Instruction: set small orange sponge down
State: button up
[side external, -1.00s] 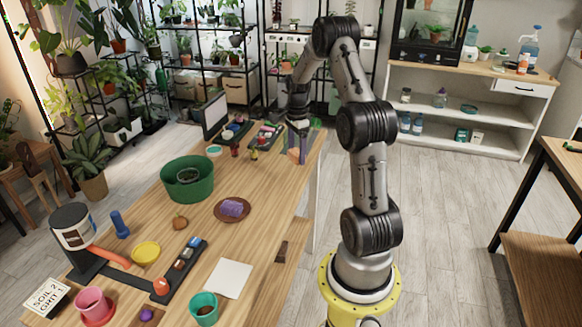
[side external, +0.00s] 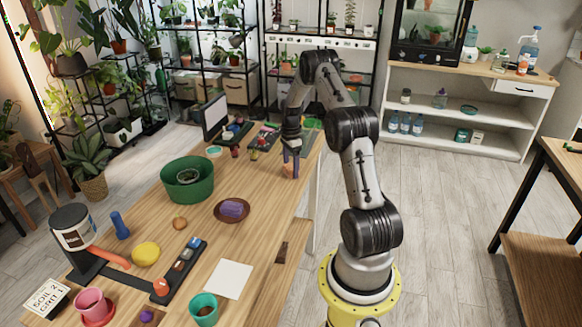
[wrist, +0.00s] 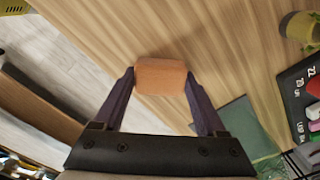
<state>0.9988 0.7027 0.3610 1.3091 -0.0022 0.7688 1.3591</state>
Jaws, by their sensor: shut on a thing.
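The small orange sponge (wrist: 161,76) is a block held between the two purple fingertips of my gripper (wrist: 160,85) in the wrist view. In the side external view my gripper (side external: 291,163) points down over the far right part of the wooden table, and the sponge (side external: 288,170) shows low between the fingers. It is very near the table top; I cannot tell whether it touches. Bare wood surrounds it in the wrist view.
In the wrist view, the table edge is to the left, a yellow-green pot (wrist: 301,29) and a black tray (wrist: 297,95) are to the right, and a green sheet (wrist: 246,125) is below.

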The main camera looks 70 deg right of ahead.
jog(key=shift+f, duration=0.2)
jog(key=o, duration=1.3)
jog(key=shift+c, duration=0.2)
jog(key=shift+r, duration=0.1)
